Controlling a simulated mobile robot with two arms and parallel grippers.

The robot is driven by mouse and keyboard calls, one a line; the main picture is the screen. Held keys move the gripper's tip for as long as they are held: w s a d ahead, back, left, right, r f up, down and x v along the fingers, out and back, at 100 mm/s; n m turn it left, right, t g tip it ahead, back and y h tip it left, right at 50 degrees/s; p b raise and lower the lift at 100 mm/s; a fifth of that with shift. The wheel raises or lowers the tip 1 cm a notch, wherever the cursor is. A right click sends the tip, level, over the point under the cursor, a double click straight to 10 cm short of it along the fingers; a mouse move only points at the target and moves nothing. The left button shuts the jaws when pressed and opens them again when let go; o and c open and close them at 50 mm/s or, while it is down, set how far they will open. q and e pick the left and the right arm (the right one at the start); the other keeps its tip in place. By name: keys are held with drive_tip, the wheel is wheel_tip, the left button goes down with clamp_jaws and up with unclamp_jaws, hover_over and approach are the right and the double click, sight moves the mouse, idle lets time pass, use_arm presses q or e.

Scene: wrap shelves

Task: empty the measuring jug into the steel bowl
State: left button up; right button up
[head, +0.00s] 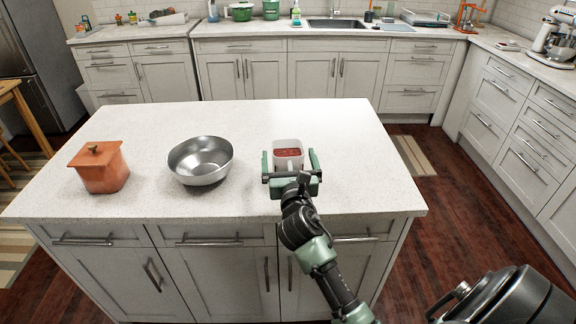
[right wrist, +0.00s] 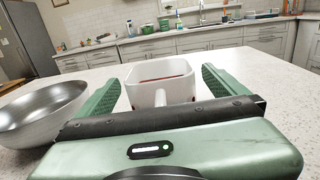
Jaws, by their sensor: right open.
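The measuring jug (head: 288,146) is a white, squarish vessel with red contents, upright on the island counter. It also shows in the right wrist view (right wrist: 158,72), with its handle facing my gripper. My right gripper (head: 290,160) is open, with one green finger on each side of the jug; gaps show between the fingers and its walls. The steel bowl (head: 201,161) stands on the counter to the left of the jug and looks empty. In the right wrist view the bowl (right wrist: 38,112) is partly cut off at the left edge. My left gripper is out of view.
An orange lidded pot (head: 101,168) stands at the left of the island counter (head: 240,120). The counter between bowl and jug is clear. A back counter (head: 345,32) with a sink lies beyond the wooden floor.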

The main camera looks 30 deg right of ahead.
drive_tip(key=shift+x, duration=0.8)
drive_tip(key=shift+w+d+f, duration=0.1)
drive_tip(key=shift+w+d, duration=0.05)
drive_tip(key=shift+w, duration=0.25)
drive_tip(key=c, duration=1.9)
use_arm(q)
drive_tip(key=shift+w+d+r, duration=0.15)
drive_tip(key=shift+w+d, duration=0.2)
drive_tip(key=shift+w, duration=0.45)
use_arm(e)
drive_tip(key=shift+c, duration=0.2)
drive_tip(key=shift+r, duration=0.2)
